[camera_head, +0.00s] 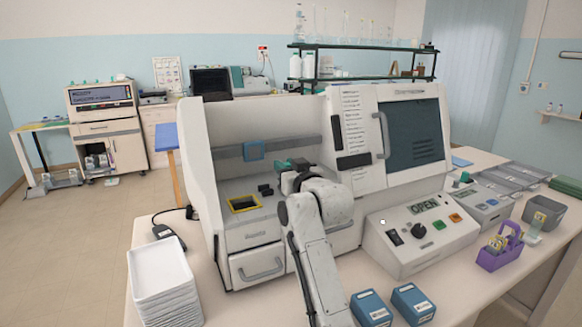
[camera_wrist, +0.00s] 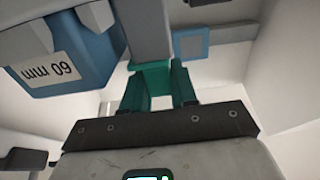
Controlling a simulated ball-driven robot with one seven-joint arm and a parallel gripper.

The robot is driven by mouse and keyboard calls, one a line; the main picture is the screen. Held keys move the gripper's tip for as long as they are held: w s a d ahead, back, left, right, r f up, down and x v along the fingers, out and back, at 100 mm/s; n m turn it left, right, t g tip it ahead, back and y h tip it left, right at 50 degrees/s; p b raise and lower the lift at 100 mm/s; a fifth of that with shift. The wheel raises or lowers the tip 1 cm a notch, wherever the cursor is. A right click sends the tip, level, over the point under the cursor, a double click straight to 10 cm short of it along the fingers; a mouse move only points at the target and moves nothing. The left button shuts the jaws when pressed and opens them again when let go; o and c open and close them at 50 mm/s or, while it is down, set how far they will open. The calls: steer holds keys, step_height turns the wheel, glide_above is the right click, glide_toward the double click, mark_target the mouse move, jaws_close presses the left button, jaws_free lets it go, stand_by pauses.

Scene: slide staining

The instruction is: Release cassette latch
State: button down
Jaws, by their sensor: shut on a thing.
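My gripper (camera_wrist: 158,80) has dark green fingers, shut on a brighter green tab (camera_wrist: 150,76) at the end of a grey bar (camera_wrist: 149,30). The tab may be the cassette latch; I cannot tell whether it is locked or released. A blue block (camera_wrist: 66,52) with an upside-down "60 mm" label is beside the bar. In the head view, my gripper (camera_head: 285,168) reaches into the open bay of the white machine (camera_head: 210,190). My wrist hides the held part there.
A blue square frame (camera_head: 254,150) is on the bay's back rail; it also shows in the wrist view (camera_wrist: 190,30). A yellow-rimmed slot (camera_head: 244,196) is in the bay floor. White trays (camera_head: 160,275), blue boxes (camera_head: 371,308) and a purple rack (camera_head: 500,254) are on the bench.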

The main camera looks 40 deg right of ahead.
steer(key=shift+w+a, duration=0.1)
steer(key=shift+a, duration=0.1)
steer(key=c, duration=1)
jaws_free()
steer(key=shift+a, duration=0.1)
steer(key=shift+o, duration=0.2)
steer(key=shift+s+a+f, duration=0.1)
steer(key=shift+s+f, duration=0.05)
steer(key=shift+s, duration=0.45)
steer(key=b+v, duration=0.2)
steer(key=v, duration=0.7)
steer(key=shift+s, duration=0.3)
steer(key=shift+a+r, duration=0.1)
steer(key=shift+r, duration=0.15)
